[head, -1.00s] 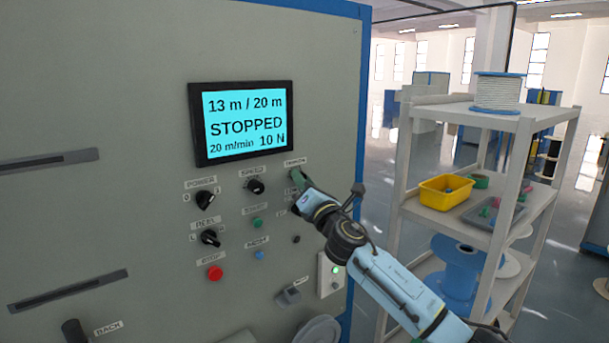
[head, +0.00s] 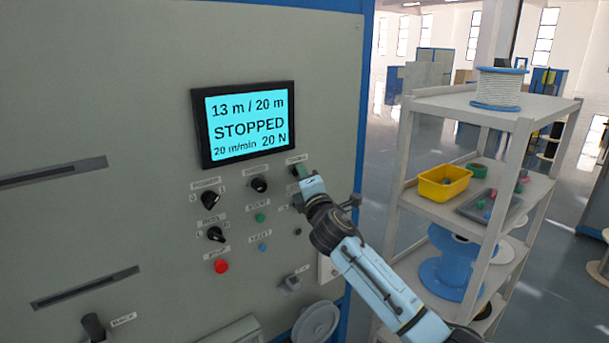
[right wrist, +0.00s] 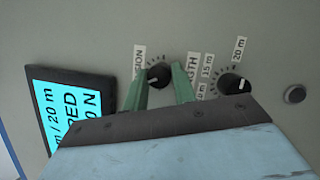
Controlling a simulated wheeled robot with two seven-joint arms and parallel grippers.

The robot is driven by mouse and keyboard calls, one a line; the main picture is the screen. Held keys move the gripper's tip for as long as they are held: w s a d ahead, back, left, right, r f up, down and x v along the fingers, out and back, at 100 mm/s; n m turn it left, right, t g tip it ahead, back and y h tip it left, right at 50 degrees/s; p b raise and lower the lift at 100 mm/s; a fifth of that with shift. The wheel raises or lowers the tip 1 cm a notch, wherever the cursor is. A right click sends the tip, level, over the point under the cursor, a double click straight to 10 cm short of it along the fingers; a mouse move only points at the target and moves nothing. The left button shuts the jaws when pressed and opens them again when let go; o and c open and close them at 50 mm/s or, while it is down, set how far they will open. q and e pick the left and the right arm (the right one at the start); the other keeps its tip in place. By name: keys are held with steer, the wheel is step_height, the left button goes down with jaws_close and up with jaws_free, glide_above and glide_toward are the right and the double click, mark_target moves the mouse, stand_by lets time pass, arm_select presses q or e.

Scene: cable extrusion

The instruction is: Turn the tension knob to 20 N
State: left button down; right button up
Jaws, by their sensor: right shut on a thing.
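The tension knob (right wrist: 158,75) is a small black knob with a white line, seen between my green fingertips in the right wrist view. In the head view my right gripper (head: 301,172) is at this knob, at the upper right of the knob group, and hides most of it. The gripper (right wrist: 160,88) is shut on the knob. The display (head: 249,121) reads 13 m / 20 m, STOPPED, 20 m/min and 20 N. Part of the display shows in the right wrist view (right wrist: 62,112). My left gripper is out of view.
The speed knob (head: 259,185) is left of my gripper. The power knob (head: 210,199), reel knob (head: 215,234) and red button (head: 221,266) are lower left. The length knob (right wrist: 236,84) is beside my fingers. A shelf rack (head: 480,107) stands at right.

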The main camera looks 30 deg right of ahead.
stand_by(0.4)
steer(key=o, duration=1)
steer(key=b+v, duration=0.2)
steer(key=v, duration=1.1)
steer(key=shift+s, duration=0.25)
